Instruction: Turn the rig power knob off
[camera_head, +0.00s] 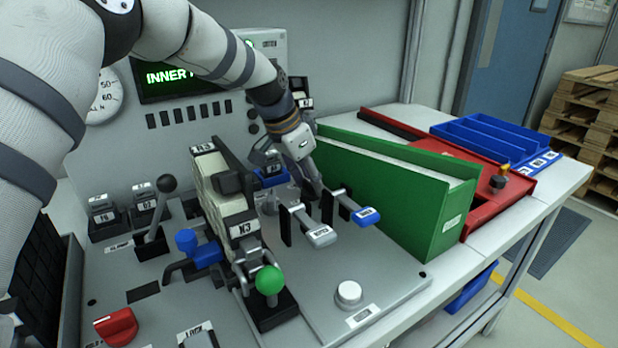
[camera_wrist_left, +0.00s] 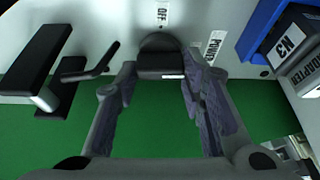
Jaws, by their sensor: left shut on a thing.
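The power knob (camera_wrist_left: 160,62) is dark and rounded, with a short white mark on its near edge, in the left wrist view. An OFF label (camera_wrist_left: 162,14) lies above it and a POWER label (camera_wrist_left: 214,46) to its right. My left gripper (camera_wrist_left: 158,82) has one finger on each side of the knob and is shut on it. In the head view my left gripper (camera_head: 311,182) reaches down to the panel behind the lever handles, and the knob is hidden there. Which way the knob points is hard to tell. My right gripper is not in view.
A white lever (camera_head: 320,235) and a blue-tipped lever (camera_head: 365,215) stand close in front of the gripper. A green bin (camera_head: 420,195) is just to the right.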

